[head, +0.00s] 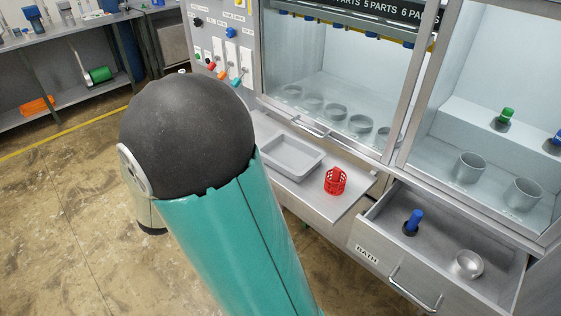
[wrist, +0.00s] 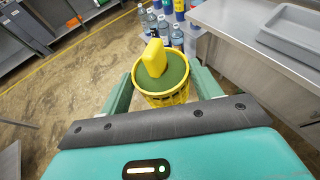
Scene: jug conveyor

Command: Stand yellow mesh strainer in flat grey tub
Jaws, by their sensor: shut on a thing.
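The yellow mesh strainer (wrist: 172,98) is in the wrist view, upright, with a green top and a yellow block-like handle. My gripper (wrist: 160,90) is shut on it, with one teal finger on each side. In the head view my arm hides the gripper and strainer. The flat grey tub (head: 292,157) is a shallow rectangular tray on the steel counter, empty inside. Part of it also shows at the upper right of the wrist view (wrist: 290,37), apart from the strainer, which is held over the floor side of the counter.
A red mesh strainer (head: 335,181) stands on the counter just right of the tub. An open drawer marked BATH (head: 385,258) juts out further right, holding a blue-handled item and a metal bowl. Several bottles (wrist: 165,25) stand beyond the strainer in the wrist view.

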